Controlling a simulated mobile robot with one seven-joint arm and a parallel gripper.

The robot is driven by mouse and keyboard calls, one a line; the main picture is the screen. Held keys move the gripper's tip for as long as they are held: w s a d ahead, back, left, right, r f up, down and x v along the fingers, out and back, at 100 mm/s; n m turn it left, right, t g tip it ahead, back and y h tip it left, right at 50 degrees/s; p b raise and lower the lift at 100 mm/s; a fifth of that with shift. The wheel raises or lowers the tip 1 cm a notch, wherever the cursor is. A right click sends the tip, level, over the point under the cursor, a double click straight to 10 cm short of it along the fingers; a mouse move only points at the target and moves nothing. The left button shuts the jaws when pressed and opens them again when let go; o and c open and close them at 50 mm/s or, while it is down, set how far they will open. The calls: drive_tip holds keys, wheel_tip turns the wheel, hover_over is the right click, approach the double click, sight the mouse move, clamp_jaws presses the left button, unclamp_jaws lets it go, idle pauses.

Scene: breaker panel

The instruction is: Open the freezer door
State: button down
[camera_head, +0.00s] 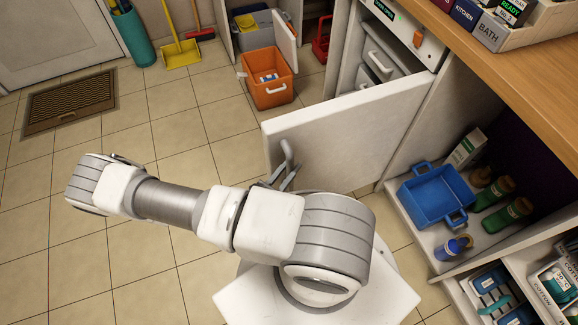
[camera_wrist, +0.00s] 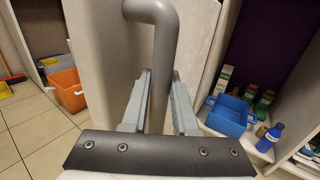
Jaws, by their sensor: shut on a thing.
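The white freezer door (camera_head: 345,130) stands wide open, swung out from the freezer body (camera_head: 408,32), whose inner drawers (camera_head: 380,62) show behind it. The door's grey bar handle (camera_head: 287,152) is on the face toward my arm, near the door's free left edge. My gripper (camera_head: 282,178) is at the handle, partly hidden behind my arm. In the wrist view my gripper (camera_wrist: 159,98) is shut on the upright part of the handle (camera_wrist: 163,55), one finger on each side. The door (camera_wrist: 98,60) fills the left middle there.
To the right is an open low cabinet holding a blue basket (camera_head: 432,195) and green bottles (camera_head: 508,213). A wooden counter (camera_head: 510,70) runs above it. An orange bin (camera_head: 266,78) stands on the floor beyond the door.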

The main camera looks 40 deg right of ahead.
drive_tip(key=shift+s, duration=0.4)
drive_tip(key=shift+s, duration=0.1)
drive_tip(key=c, duration=0.8)
unclamp_jaws()
drive_tip(key=shift+o, duration=0.2)
drive_tip(key=shift+a, duration=0.1)
